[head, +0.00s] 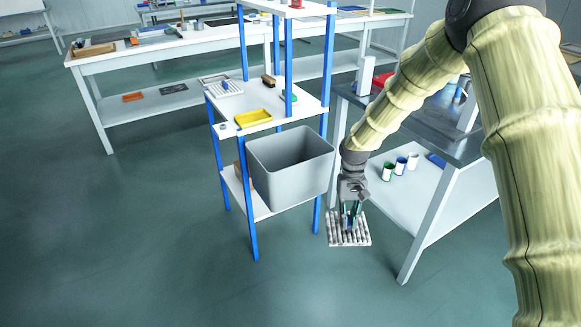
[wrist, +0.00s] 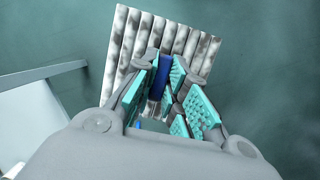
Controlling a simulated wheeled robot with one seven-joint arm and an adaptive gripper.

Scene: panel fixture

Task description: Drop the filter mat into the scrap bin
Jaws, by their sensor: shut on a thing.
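The filter mat (head: 352,240) is a pleated, grey-and-white dirty panel with a blue grip piece. It also shows in the wrist view (wrist: 130,45), where its blue piece (wrist: 162,67) sits between the teal finger pads. My gripper (head: 350,212) is shut on the filter mat and holds it in the air. In the wrist view my gripper (wrist: 166,85) covers the mat's near part. The scrap bin (head: 285,180) is an open grey box at the blue-posted shelf, left of my gripper and the mat. The mat is apart from the bin, to its lower right.
A shelf unit with blue posts (head: 252,230) surrounds the bin and carries a yellow tray (head: 253,118). A grey-topped workbench (head: 470,147) stands to the right, with several cans on its lower shelf. A long white table (head: 200,45) is behind. The front floor is clear.

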